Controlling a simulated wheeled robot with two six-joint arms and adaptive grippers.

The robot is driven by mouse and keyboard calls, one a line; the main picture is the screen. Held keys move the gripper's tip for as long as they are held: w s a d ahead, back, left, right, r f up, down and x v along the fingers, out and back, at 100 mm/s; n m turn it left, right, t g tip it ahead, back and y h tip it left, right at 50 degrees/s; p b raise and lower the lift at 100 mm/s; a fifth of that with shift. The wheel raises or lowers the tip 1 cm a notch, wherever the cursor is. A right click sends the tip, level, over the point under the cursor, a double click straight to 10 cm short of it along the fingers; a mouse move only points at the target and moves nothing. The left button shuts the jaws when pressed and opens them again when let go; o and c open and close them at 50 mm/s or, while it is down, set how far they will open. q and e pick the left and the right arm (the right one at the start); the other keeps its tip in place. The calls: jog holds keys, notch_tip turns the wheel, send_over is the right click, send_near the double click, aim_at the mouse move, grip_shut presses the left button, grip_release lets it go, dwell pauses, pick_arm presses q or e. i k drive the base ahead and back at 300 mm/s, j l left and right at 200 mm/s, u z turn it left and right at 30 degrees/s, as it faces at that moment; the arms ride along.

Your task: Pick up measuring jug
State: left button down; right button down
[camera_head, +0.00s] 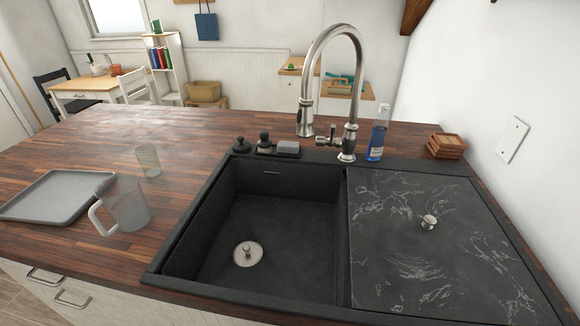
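The measuring jug (126,205) is clear and greyish, with a pale handle on its left side. It stands upright on the wooden counter (200,128), left of the sink and beside the right end of a grey tray (50,199). It looks empty. Neither of my grippers shows in the head view.
A clear glass (148,160) stands behind the jug. The black sink (270,215) is to its right, with a tall metal faucet (358,80), a blue bottle (377,140) and a dark marbled board (430,250). Clear counter lies between jug and sink.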

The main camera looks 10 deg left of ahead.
aim_at(121, 195)
jog(key=j+u, duration=0.35)
jog(key=k+j+u, duration=0.1)
jog(key=j+u, duration=0.55)
jog(key=z, duration=0.1)
